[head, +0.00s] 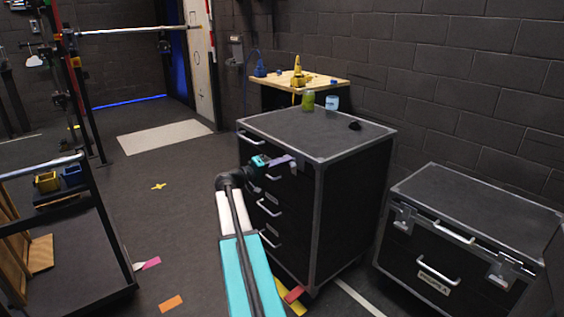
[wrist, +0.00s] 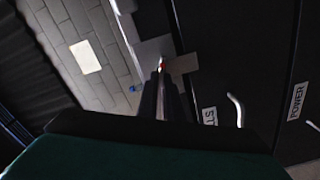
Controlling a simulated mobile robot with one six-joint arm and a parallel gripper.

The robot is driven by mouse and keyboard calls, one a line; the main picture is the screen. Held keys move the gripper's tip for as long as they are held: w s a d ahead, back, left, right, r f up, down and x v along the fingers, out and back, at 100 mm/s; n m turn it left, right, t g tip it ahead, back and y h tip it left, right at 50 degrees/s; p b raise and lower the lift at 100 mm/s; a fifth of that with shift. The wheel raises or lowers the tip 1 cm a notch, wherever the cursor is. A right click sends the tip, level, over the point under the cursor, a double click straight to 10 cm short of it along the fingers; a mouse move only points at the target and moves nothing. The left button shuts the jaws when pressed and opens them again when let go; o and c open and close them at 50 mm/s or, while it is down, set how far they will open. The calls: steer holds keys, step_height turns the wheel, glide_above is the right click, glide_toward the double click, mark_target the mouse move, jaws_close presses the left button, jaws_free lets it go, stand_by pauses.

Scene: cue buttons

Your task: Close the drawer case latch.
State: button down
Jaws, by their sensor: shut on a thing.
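The drawer case (head: 325,125) is a tall black case with grey edging and several drawers with pale handles, left of a lower case. My gripper (head: 282,161) is at its front near the top drawer; the arm partly covers the drawer fronts. In the wrist view my gripper (wrist: 160,75) has its two dark fingers close together, shut on a small piece with a red spot, which looks like the latch (wrist: 161,66). A grey plate (wrist: 150,50) and a brownish plate (wrist: 183,65) lie beside the tips. The latch's exact position is mostly hidden by the fingers.
A lower black case (head: 480,215) with two latches stands at the right. A black rack (head: 70,245) stands left; the floor between is largely clear.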

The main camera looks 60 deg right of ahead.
steer(key=n+p, duration=0.1)
steer(key=n, duration=0.1)
steer(key=n+p, duration=0.1)
steer(key=n, duration=0.2)
steer(key=shift+w+d+r, duration=0.1)
steer(key=shift+w+d, duration=0.05)
stand_by(0.4)
steer(key=c, duration=2)
jaws_free()
steer(key=shift+o, duration=0.4)
steer(key=shift+f, duration=0.35)
